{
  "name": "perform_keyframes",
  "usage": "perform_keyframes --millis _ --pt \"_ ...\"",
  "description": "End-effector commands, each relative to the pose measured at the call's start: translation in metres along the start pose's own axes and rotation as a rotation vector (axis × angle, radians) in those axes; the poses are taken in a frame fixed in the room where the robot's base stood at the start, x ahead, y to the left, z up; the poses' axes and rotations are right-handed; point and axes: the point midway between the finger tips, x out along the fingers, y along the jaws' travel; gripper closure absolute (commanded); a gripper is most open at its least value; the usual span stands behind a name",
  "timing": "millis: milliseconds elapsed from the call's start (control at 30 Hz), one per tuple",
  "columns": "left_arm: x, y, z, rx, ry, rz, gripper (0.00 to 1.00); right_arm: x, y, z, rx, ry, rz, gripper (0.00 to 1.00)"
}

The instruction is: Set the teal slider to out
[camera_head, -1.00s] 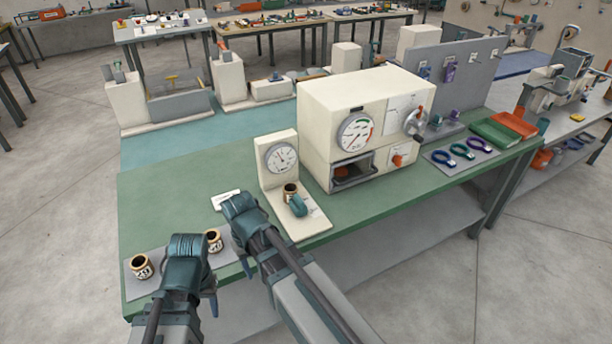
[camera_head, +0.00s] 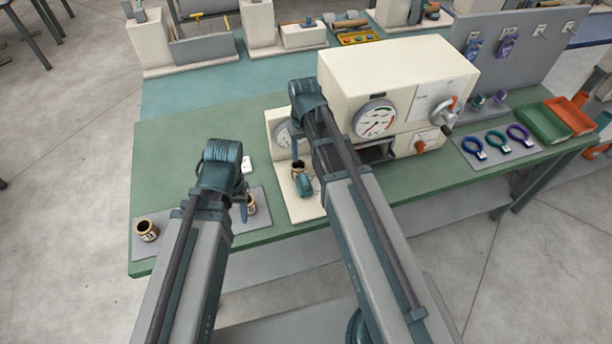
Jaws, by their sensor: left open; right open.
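A small teal knob (camera_head: 478,101) stands at the foot of the grey pegboard, beside a purple knob (camera_head: 500,97); I cannot tell for sure that it is the teal slider, nor its setting. A teal rounded piece (camera_head: 304,185) also sits by a dark-topped jar on the small gauge stand. My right gripper (camera_head: 298,140) is open over that stand, in front of the cream machine's left side, and partly covers the gauge. My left gripper (camera_head: 241,195) is open over the grey mat at the left, partly hiding a jar. Neither gripper visibly holds anything.
The cream machine (camera_head: 365,68) with dial and crank fills the middle of the green table (camera_head: 175,170). Blue, teal and purple rings lie on a grey mat (camera_head: 468,157) at right, by green and orange trays. Another jar (camera_head: 147,231) stands at left.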

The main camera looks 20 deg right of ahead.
Motion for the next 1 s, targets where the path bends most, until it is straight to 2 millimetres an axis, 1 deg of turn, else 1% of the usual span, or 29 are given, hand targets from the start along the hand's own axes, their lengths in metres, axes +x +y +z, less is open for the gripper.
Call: perform_keyframes --millis 267,900,1000 --pt "0.025 0.002 -0.002 0.005 0.000 -0.001 0.50 0.025 0.000 0.000 0.000 0.000 0.000 0.47" --pt "0.115 0.011 -0.007 0.005 0.000 -0.001 0.50 0.115 0.000 0.000 0.000 0.000 0.000 0.47" --pt "0.126 0.012 -0.008 0.005 0.000 -0.001 0.50 0.127 0.000 0.000 0.000 0.000 0.000 0.47"
